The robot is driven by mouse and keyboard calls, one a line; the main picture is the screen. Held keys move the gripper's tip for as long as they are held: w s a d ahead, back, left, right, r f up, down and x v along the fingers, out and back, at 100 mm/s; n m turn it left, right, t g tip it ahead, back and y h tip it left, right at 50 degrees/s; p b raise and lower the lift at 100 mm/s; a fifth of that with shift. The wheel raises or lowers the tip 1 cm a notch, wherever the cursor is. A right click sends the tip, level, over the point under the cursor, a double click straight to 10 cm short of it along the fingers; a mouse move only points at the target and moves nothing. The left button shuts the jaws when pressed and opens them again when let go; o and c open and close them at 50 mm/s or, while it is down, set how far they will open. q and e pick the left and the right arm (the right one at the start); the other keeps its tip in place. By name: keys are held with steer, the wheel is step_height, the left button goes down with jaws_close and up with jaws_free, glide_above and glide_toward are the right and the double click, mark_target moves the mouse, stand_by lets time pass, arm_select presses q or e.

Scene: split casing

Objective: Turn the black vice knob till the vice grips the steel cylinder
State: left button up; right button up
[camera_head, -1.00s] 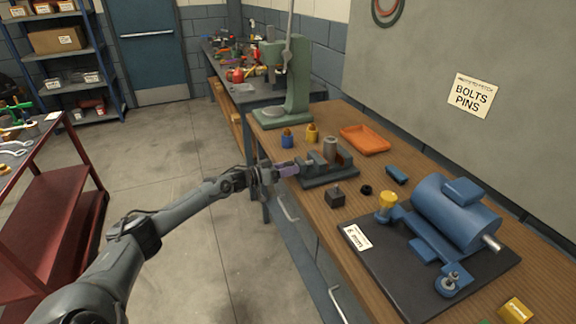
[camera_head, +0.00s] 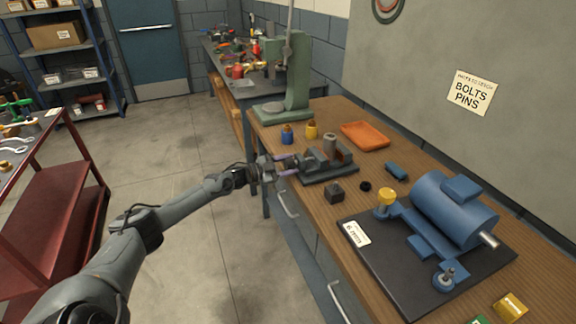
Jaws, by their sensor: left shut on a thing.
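The grey vice (camera_head: 338,170) sits on the wooden bench near its left edge. The steel cylinder (camera_head: 330,146) stands upright in the vice; whether the jaws touch it is too small to tell. My left gripper (camera_head: 286,166) reaches in from the left at the vice's near-left end. Its purple-tinted fingers are shut at the knob end of the vice. The black knob itself is hidden between the fingers. My right gripper is not in view.
Blue (camera_head: 287,135) and yellow (camera_head: 311,130) bottles stand behind the vice, near an orange tray (camera_head: 365,135). A dark block (camera_head: 335,193) and a black ring (camera_head: 365,186) lie in front. A blue motor (camera_head: 452,210) on a black plate fills the bench's right.

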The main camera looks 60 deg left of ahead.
arm_select(q)
steer(key=m, duration=0.4)
steer(key=shift+m+b, duration=0.3)
steer(key=shift+m, duration=0.1)
steer(key=m, duration=0.3)
steer(key=shift+m+b, duration=0.3)
steer(key=shift+b, duration=0.1)
steer(key=m+b, duration=0.1)
steer(key=m, duration=0.3)
steer(key=shift+m+b, duration=0.5)
steer(key=shift+m, duration=1.2)
steer(key=o, duration=0.8)
steer(key=shift+c, duration=0.2)
steer(key=shift+s, duration=0.15)
